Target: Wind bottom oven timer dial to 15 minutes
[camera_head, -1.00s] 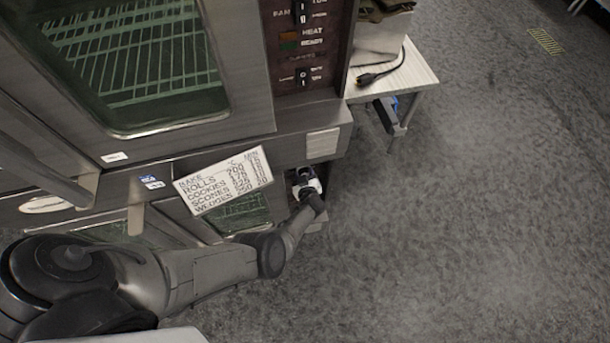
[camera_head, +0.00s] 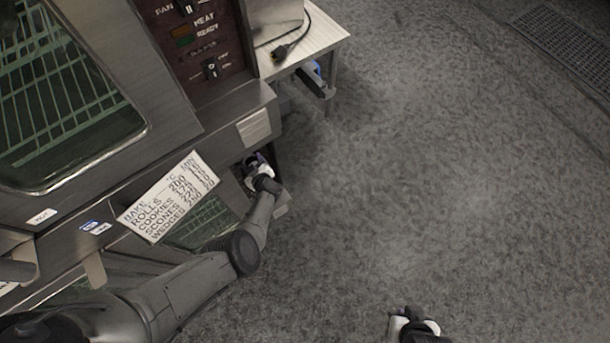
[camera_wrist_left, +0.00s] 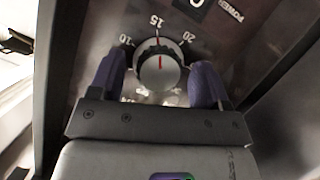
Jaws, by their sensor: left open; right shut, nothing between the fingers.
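The bottom oven's timer dial (camera_wrist_left: 158,76) is a round silver knob on a dark panel in the left wrist view. Its red line points up towards the 15 mark (camera_wrist_left: 157,20), with 10 and 20 printed to either side. My left gripper (camera_wrist_left: 162,62) is open, with one purple finger on each side of the dial and what looks like a small gap at both. In the head view my left gripper (camera_head: 257,167) reaches the lower oven's panel and hides the dial. My right gripper (camera_head: 414,323) is shut and empty over the floor at the bottom edge.
The upper oven (camera_head: 235,100) overhangs the left gripper, with a bake-time card (camera_head: 168,197) on its front. A small table (camera_head: 318,38) with a black cable plug (camera_head: 281,53) stands beside the ovens. The grey floor (camera_head: 450,170) to the right is clear.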

